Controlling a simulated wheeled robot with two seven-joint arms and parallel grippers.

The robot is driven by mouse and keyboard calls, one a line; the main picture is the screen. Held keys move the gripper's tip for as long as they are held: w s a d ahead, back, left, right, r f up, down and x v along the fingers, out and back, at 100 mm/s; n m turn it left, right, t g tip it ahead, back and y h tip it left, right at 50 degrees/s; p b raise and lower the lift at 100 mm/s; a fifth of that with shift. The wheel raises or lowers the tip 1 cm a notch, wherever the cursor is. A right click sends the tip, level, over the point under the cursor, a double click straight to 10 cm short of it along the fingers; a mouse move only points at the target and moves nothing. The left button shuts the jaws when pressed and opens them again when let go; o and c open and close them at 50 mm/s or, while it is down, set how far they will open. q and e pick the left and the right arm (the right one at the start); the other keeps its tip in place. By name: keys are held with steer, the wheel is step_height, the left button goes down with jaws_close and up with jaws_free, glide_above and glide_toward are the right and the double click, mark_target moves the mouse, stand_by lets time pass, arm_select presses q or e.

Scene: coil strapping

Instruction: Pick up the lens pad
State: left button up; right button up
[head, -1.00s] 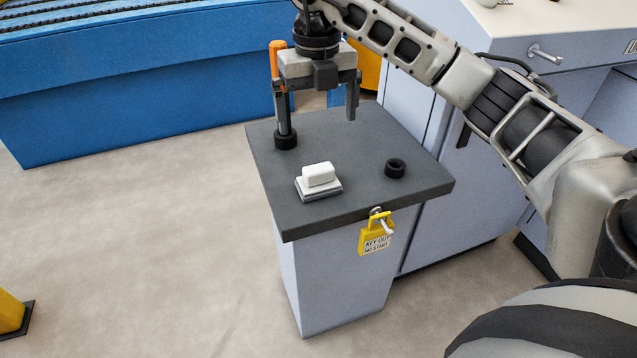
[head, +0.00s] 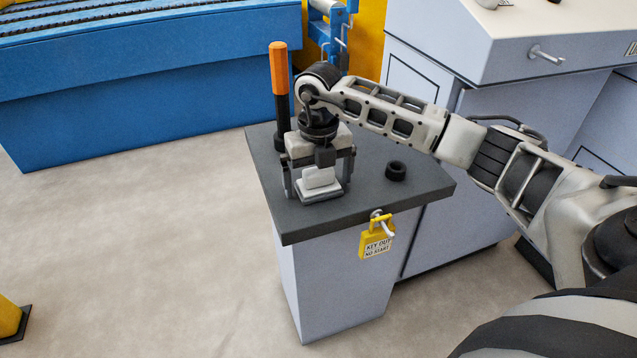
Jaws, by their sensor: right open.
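The lens pad (head: 320,179) is a small block with a white top on a grey base. It lies on the dark top of the grey cabinet (head: 400,213), near its front left. My right gripper (head: 319,190) points down over the pad, with one finger on its left side and one on its right. The fingers are open, and I cannot tell whether they touch the pad. The gripper body hides the pad's back part. My left gripper is not in view.
An orange-handled tool (head: 279,80) stands upright in a black holder just behind and left of my right gripper. A black ring (head: 396,171) lies to the right on the cabinet top.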

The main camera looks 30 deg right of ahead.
steer(key=shift+f, duration=0.1)
steer(key=c, duration=1)
steer(key=shift+c, duration=0.2)
steer(key=shift+r, duration=0.75)
steer(key=s+a+r, duration=0.6)
steer(key=s+r, duration=0.5)
steer(key=s, duration=0.1)
steer(key=shift+s+r+p, duration=0.3)
steer(key=shift+s+p, duration=0.05)
steer(key=shift+p, duration=0.1)
